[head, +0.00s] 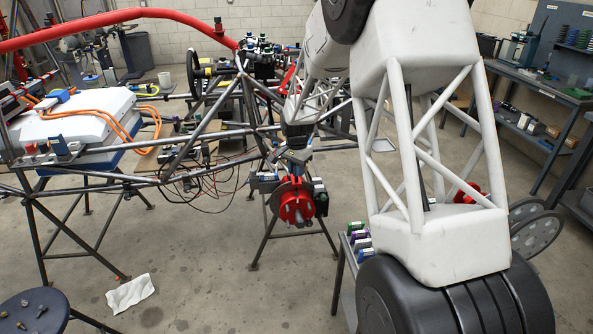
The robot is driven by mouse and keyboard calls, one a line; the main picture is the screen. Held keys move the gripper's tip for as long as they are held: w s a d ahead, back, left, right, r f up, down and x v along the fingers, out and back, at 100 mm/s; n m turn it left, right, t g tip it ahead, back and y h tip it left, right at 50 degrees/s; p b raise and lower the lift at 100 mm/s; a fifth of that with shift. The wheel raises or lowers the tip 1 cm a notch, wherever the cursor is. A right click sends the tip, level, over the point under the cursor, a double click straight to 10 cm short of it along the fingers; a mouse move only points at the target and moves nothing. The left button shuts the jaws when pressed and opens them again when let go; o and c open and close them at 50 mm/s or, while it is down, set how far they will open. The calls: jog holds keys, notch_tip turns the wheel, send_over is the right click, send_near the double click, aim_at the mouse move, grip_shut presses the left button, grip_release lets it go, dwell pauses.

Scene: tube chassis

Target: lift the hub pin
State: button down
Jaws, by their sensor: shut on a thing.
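The red hub (296,203) sits at the front corner of the tube chassis, with a grey centre and dark parts at its right side. My gripper (298,157) points down just above the hub. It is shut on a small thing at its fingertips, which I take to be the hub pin. The pin is too small and too hidden by the fingers to make out clearly. I cannot tell whether it is still in contact with the hub.
The tube chassis (210,137) stands on trestles around the hub. A white battery box (72,121) with orange cables lies at the left. A round stool (33,312) with small parts is at the lower left. A workbench (540,88) stands at the right. A white cloth (130,293) lies on open floor.

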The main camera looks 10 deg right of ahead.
jog(key=c, duration=0.9)
grip_release()
jog(key=shift+r, duration=4.05)
